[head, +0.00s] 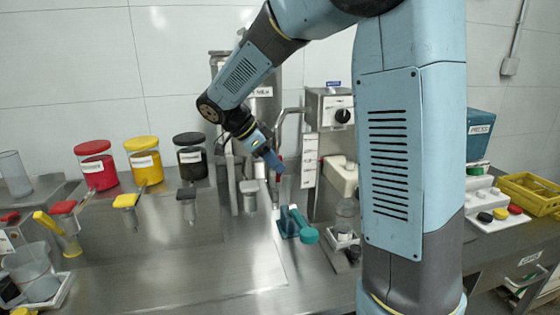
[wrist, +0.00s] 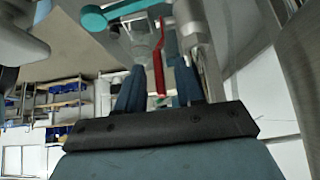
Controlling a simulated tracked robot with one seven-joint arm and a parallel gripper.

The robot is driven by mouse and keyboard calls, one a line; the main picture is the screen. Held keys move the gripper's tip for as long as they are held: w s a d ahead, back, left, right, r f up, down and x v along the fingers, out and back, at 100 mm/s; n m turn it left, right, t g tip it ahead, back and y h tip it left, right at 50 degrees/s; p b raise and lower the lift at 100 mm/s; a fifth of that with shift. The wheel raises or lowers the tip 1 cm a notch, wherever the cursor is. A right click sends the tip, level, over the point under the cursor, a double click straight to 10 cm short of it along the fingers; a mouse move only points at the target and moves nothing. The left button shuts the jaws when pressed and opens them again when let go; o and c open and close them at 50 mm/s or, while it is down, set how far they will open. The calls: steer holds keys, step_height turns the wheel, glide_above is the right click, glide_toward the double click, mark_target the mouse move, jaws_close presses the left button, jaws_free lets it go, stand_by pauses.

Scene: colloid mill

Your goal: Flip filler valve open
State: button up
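The filler valve's red handle (head: 279,172) hangs by the pipework in front of the colloid mill. In the wrist view the long red handle (wrist: 160,72) runs down between my two blue fingers, with a visible gap on both sides. My gripper (head: 274,162) is open, its fingers on either side of the handle. I cannot tell whether either finger touches it. The valve body is partly hidden behind my fingers in the head view. The steel mill (head: 263,105) stands behind my forearm.
A control box with a black knob (head: 342,115) stands at right. Red (head: 95,165), yellow (head: 143,160) and black (head: 190,157) jars line the wall. The counter's front middle is clear.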

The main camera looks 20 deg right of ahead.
steer(key=v, duration=1.3)
steer(key=shift+a+r, duration=0.2)
steer(key=shift+r, duration=0.05)
steer(key=s+d+f+n+t+y, duration=0.3)
steer(key=s+d+n, duration=0.3)
steer(key=s+n, duration=0.3)
steer(key=s+d+f+n+t+y, duration=0.2)
steer(key=s+d+n, duration=0.5)
steer(key=s, duration=0.7)
steer(key=f+n+y, duration=0.1)
steer(key=n+y, duration=0.1)
steer(key=shift+s+d+t+y, duration=0.2)
steer(key=shift+t+y, duration=0.1)
steer(key=shift+t, duration=0.1)
